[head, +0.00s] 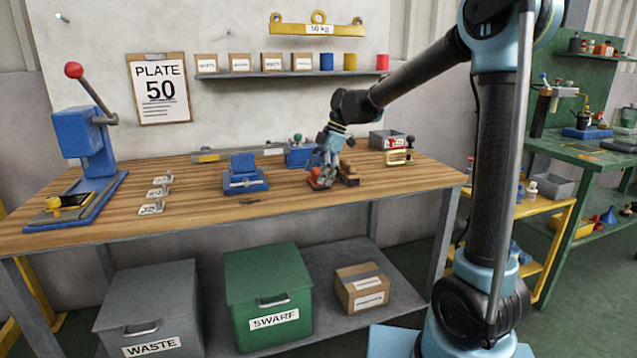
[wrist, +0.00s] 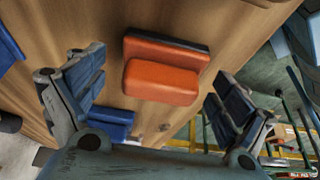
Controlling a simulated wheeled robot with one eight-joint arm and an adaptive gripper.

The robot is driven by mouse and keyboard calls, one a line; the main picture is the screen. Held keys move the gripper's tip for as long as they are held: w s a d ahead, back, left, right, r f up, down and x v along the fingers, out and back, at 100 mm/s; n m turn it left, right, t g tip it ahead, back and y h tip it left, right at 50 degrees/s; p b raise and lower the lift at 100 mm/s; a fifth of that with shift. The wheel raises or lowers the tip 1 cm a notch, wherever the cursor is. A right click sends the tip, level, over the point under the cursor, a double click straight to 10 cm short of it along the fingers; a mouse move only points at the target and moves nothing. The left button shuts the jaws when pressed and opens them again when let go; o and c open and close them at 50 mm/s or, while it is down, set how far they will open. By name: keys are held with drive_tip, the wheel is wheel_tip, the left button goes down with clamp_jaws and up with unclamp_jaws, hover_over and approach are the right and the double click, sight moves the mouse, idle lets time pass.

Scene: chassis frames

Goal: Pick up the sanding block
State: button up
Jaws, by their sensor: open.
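The sanding block appears in the wrist view as an orange, stepped block (wrist: 162,82) with a dark strip along its far edge. It lies on the wooden workbench (head: 200,212), and in the head view its orange-red side (head: 316,183) shows low beside my fingers, partly hidden by them. My gripper (head: 325,172) points down over it. In the wrist view my gripper (wrist: 157,78) is open, with one finger on each side of the block. I see bare wood between the block and the fingers.
A brown block (head: 349,175) lies just right of my gripper. A blue vise-like tool (head: 245,180) stands to the left, a blue device (head: 302,156) behind. A grey bin (head: 388,140) and a yellow-framed item (head: 399,157) stand to the right. The bench front is mostly clear.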

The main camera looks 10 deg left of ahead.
sight(318, 170)
drive_tip(key=c, duration=1.3)
wheel_tip(318, 170, up, 10)
drive_tip(key=o, duration=0.4)
drive_tip(key=shift+c, duration=0.6)
